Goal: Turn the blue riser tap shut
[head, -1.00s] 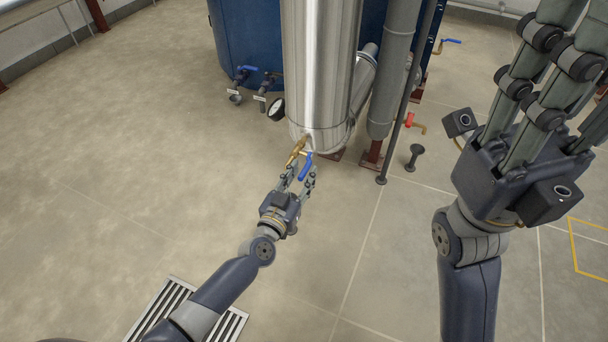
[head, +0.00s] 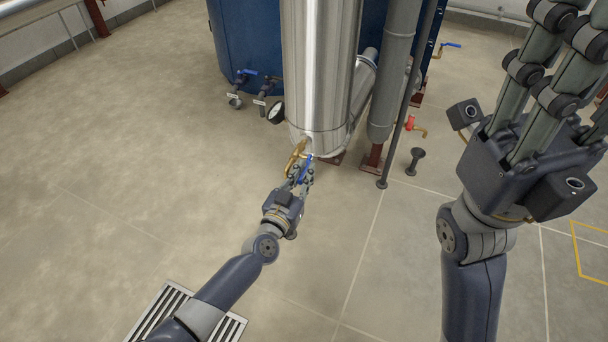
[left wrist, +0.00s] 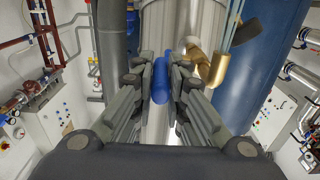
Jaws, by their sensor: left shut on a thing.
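A brass tap (head: 297,158) with a blue lever (head: 307,160) sits low on the front of the shiny steel column (head: 318,70). My left gripper (head: 303,174) is shut on the blue lever, which is partly hidden by the fingers. In the left wrist view the blue lever (left wrist: 161,80) stands between the two fingers, with the brass body (left wrist: 214,68) beyond it to the right. My right gripper is raised at the right of the head view, away from the tap; its palm (head: 520,165) shows, but its fingertips are cut off by the top edge.
Two more blue-handled valves (head: 246,73) and a gauge (head: 275,112) are left of the column. A red-handled tap (head: 411,122), a grey pipe (head: 392,75) and a short dark post (head: 414,160) are to the right.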

